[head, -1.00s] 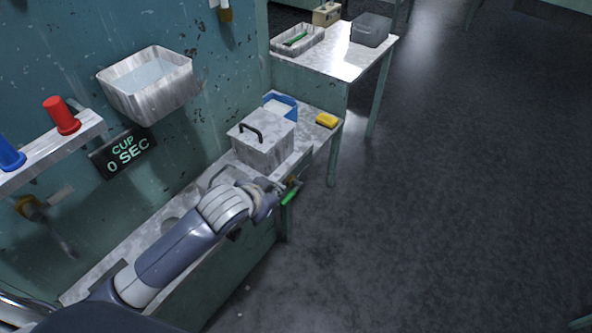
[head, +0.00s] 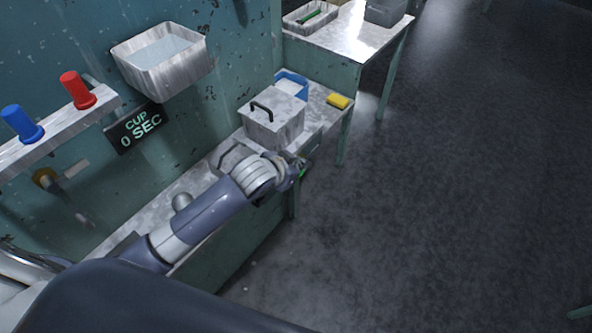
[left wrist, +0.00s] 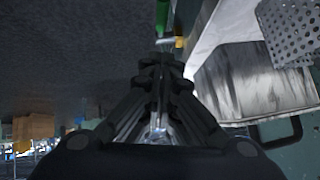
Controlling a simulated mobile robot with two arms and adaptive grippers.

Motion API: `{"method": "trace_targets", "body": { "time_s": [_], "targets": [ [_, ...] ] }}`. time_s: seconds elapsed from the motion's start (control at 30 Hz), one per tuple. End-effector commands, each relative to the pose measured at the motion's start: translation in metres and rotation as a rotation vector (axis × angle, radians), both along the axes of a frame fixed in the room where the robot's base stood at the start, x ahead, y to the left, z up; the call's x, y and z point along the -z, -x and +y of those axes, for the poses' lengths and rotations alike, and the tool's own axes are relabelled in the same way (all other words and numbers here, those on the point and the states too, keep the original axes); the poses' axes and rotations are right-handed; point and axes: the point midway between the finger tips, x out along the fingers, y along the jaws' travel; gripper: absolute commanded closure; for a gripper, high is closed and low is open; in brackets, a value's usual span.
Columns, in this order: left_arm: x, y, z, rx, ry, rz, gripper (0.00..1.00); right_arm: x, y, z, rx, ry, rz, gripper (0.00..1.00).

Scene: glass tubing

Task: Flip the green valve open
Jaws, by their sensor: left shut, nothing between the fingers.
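The green valve handle (head: 303,173) shows as a small green bit at the outer edge of the low counter, mostly hidden by my left gripper (head: 299,166). In the left wrist view the green handle (left wrist: 162,16) is at the top, just beyond my fingertips, with a yellow-brass part (left wrist: 180,42) beside it. My left gripper (left wrist: 160,64) is shut and empty, pointing toward the handle. A small gap seems to lie between them; I cannot tell if they touch. My right gripper is not in view.
A lidded metal box (head: 272,127) stands on the counter by my left gripper, with a blue container (head: 291,84) and yellow sponge (head: 338,100) behind. A metal basin (head: 165,68) hangs on the wall. The floor (head: 450,200) right of the counter is clear.

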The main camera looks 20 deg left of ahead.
Motion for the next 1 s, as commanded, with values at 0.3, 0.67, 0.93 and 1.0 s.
{"method": "trace_targets", "body": {
  "time_s": [0.3, 0.67, 0.93, 1.0],
  "targets": [
    [0.041, -0.024, 0.000, -0.001, -0.002, 0.005, 1.00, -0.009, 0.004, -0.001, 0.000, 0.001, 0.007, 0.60],
    [0.062, -0.026, 0.003, 0.001, -0.001, 0.000, 1.00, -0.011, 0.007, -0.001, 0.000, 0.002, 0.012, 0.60],
    [0.063, -0.026, 0.004, 0.000, 0.000, -0.001, 1.00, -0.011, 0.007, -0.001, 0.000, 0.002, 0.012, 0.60],
    [0.063, -0.027, 0.004, 0.001, 0.001, -0.003, 1.00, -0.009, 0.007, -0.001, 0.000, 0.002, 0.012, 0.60]
  ]
}}
